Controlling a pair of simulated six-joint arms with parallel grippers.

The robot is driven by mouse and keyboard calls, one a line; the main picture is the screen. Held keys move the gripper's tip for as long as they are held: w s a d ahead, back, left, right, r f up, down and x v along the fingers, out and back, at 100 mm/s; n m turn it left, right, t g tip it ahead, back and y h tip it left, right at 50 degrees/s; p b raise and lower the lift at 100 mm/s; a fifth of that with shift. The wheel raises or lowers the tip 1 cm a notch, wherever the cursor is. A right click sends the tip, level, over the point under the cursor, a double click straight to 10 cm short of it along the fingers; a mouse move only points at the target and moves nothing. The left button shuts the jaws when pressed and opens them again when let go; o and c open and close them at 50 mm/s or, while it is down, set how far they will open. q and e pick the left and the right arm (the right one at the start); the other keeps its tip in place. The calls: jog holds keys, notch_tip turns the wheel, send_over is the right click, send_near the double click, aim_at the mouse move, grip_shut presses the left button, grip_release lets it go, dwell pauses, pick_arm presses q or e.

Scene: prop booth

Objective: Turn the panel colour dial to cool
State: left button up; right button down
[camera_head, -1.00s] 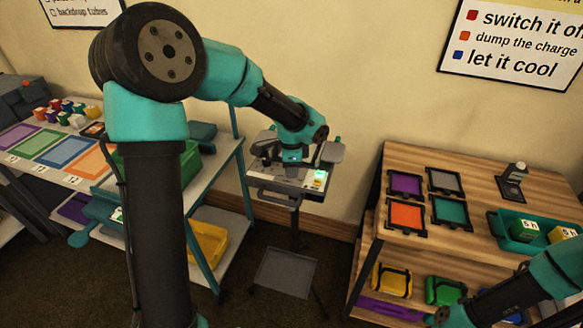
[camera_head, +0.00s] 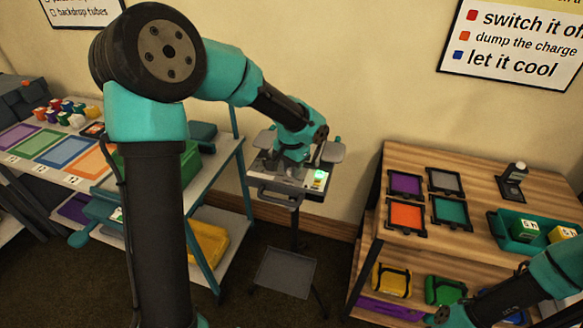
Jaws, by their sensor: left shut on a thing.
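The light panel (camera_head: 268,183) stands on a stand by the wall, with a handle at its front and a small glowing greenish patch (camera_head: 320,175) at its right end. My left gripper (camera_head: 289,170) is down at the top of the panel, shut on what seems to be the colour dial. The gripper and wrist hide the dial, so its setting does not show.
A wooden shelf (camera_head: 468,170) with coloured trays stands right of the panel, and a table with coloured mats (camera_head: 62,150) stands left. A grey plate (camera_head: 285,272) sits low on the stand. Wall signs hang behind.

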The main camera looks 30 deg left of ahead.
pick_arm(q)
jog(key=shift+n, duration=0.4)
jog(key=o, duration=0.9)
jog(key=shift+o, duration=0.2)
notch_tip(320, 180, up, 18)
jog(key=shift+f, duration=0.25)
jog(key=shift+f, duration=0.1)
